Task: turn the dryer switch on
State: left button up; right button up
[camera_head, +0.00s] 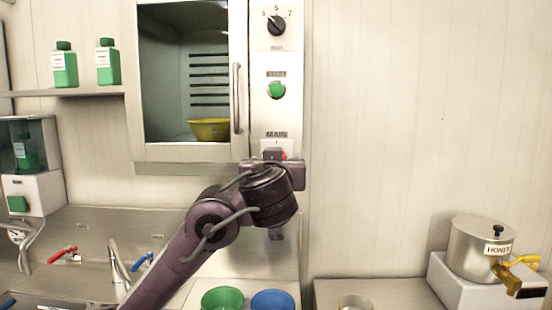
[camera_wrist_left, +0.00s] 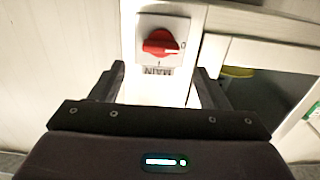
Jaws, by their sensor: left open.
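The dryer's main switch is a red rotary knob (camera_wrist_left: 160,42) on a white plate, labelled MAIN, which reads upside down in the left wrist view. Its handle lies roughly sideways, with a 0-like mark at its right end and a 1-like mark below. In the head view only a bit of red (camera_head: 284,156) shows; my gripper hides the rest. My left gripper (camera_wrist_left: 160,72) is open, its fingers either side of the line to the knob and apparently short of it. In the head view it is at the bottom of the control panel (camera_head: 262,112). My right gripper is out of view.
Above the switch are a green button (camera_head: 277,90) and a black dial (camera_head: 277,26). The dryer's cabinet handle (camera_head: 237,98) stands just left of the panel. A yellow bowl (camera_head: 210,129) is inside.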

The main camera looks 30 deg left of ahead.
pick_arm(q)
jog(key=p+x, duration=0.1)
jog(key=x, duration=0.5)
jog(key=shift+w, duration=0.25)
jog(key=shift+a, duration=0.1)
jog(key=shift+c, duration=0.3)
jog(key=shift+f, duration=0.1)
jog(key=c, duration=0.9)
